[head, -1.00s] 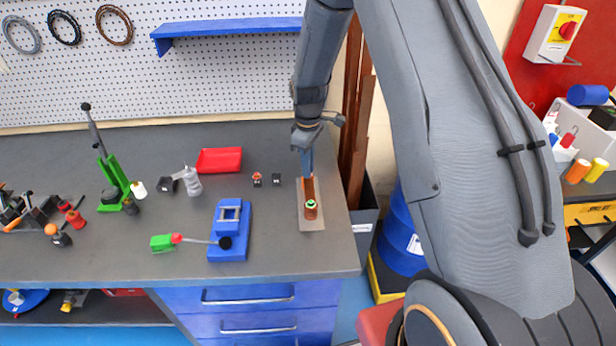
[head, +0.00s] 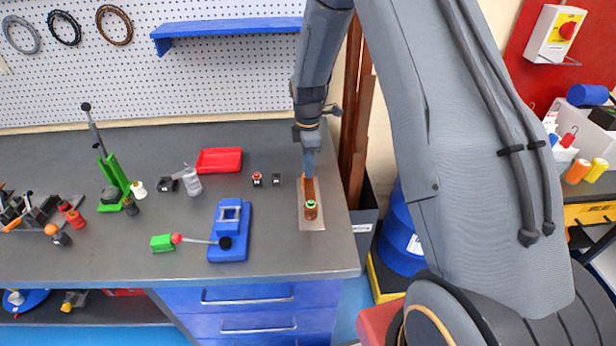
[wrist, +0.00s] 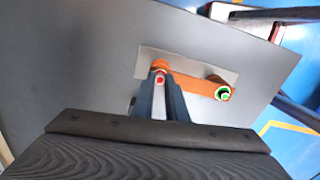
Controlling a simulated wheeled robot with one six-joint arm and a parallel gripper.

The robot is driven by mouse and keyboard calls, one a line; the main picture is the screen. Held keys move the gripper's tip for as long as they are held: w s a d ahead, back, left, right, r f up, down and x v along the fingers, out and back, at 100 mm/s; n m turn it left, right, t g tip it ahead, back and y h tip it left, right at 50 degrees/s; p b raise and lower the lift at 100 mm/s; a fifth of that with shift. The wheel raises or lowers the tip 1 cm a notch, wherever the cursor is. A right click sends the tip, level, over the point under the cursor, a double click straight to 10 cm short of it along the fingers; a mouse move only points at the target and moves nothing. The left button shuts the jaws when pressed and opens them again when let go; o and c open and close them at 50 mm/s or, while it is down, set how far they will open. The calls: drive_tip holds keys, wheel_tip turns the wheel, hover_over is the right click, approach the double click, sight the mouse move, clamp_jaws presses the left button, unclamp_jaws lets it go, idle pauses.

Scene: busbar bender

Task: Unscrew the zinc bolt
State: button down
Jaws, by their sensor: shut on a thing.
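A copper bar (head: 309,188) lies on a pale plate (head: 312,222) at the right end of the bench. A copper-coloured post with a green ring (head: 311,208) stands at its near end, and shows in the wrist view (wrist: 222,93). At the bar's other end, an orange round piece with a red-marked bolt head (wrist: 160,78) sits between my fingertips. My gripper (wrist: 159,84) is shut on this bolt; it points down at the bar's far end in the head view (head: 308,168). The fingers hide much of the bolt, and its zinc finish cannot be made out.
A blue bender-like tool (head: 229,240) with a lever stands left of the plate. Two small dark blocks (head: 266,180) and a red tray (head: 219,160) lie behind it. Tall brown bars (head: 356,130) stand close right of my arm. The bench's front edge is near the plate.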

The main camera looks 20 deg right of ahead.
idle(0.3)
drive_tip(key=n, duration=0.5)
drive_tip(key=shift+n, duration=0.4)
drive_tip(key=n, duration=0.4)
drive_tip(key=shift+n, duration=0.8)
